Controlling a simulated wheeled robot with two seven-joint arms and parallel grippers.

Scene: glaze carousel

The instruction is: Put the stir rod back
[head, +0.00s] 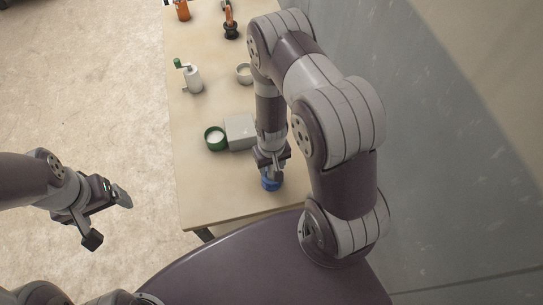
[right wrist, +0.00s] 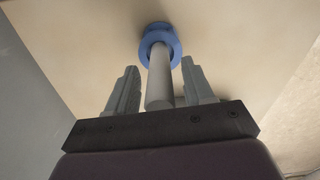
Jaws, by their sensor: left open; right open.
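A pale grey rod (right wrist: 160,80), which looks like the stir rod, stands in a round blue holder (right wrist: 172,41) in the right wrist view. The blue holder also shows in the head view (head: 271,184), near the table's front edge. My right gripper (right wrist: 159,68) is open, with its fingers on either side of the rod and a visible gap at each side. In the head view my right gripper (head: 271,160) is just above the holder, and the rod is hidden there. My left gripper (head: 108,218) is open and empty, over the floor left of the table.
A green-rimmed round pot (head: 207,139) and a light grey box (head: 240,130) stand beyond my right gripper. A white grinder-like device with a green knob (head: 193,78), a grey ring-shaped cup (head: 243,79) and orange items (head: 183,11) are further back. A grey wall is at the right.

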